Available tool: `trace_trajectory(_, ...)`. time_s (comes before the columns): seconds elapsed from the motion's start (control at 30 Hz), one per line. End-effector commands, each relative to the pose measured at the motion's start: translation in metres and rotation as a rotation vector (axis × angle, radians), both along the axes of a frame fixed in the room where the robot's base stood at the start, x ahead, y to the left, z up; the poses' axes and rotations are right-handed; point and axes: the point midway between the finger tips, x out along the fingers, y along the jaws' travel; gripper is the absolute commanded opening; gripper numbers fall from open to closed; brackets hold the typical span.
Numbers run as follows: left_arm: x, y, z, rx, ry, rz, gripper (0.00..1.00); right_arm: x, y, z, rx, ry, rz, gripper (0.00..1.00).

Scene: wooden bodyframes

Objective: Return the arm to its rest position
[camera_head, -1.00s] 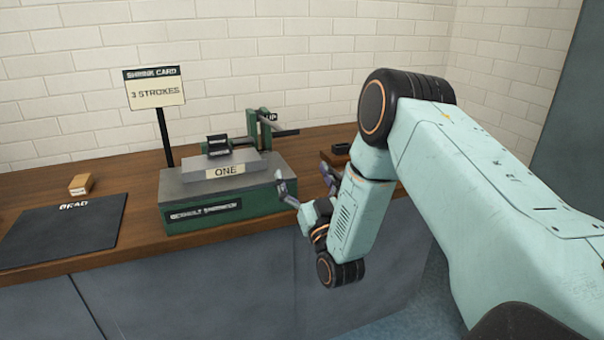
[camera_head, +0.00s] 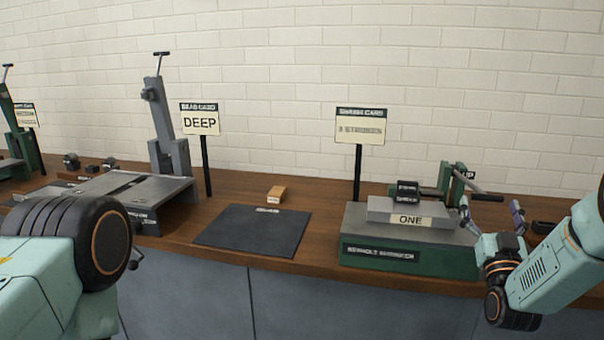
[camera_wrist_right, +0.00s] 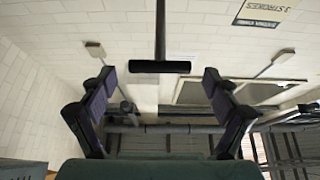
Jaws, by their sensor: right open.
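My right arm (camera_head: 550,275) comes in from the right edge, pale green, with its forearm raised in front of the bench. My right gripper (camera_head: 490,207) is open and empty, its fingers pointing up beside the right end of the green shrinker machine (camera_head: 405,258). The right wrist view shows the two dark fingers (camera_wrist_right: 159,75) spread apart, with nothing held between them. My left arm (camera_head: 40,270) shows at the lower left as a large dark round joint. Only a small dark part shows beyond it, so the left gripper's state is hidden.
The shrinker has a lever (camera_head: 485,197) near my right fingers. In the wrist view a dark T-shaped bar (camera_wrist_right: 160,66) appears beyond the fingers. A dark mat (camera_head: 253,230), a small wooden block (camera_head: 277,194) and a grey bead machine (camera_head: 168,135) stand leftward on the wooden bench.

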Motion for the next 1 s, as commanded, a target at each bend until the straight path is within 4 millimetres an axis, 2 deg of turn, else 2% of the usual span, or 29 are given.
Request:
trace_trajectory(0.23,0.000,0.000,0.000,0.000,0.000,0.000,0.59,0.019,-0.005,0.010,0.000,-0.001,0.000,0.89)
trace_trajectory(0.67,0.000,0.000,0.000,0.000,0.000,0.000,0.59,0.019,-0.005,0.011,0.000,0.000,0.000,0.89)
trace_trajectory(0.83,0.000,0.000,0.000,0.000,0.000,0.000,0.59,0.007,-0.002,0.003,0.002,0.003,0.000,0.89)
trace_trajectory(1.0,0.000,0.000,0.000,0.000,0.000,0.000,0.59,-0.017,0.004,-0.011,0.001,0.005,0.000,0.89)
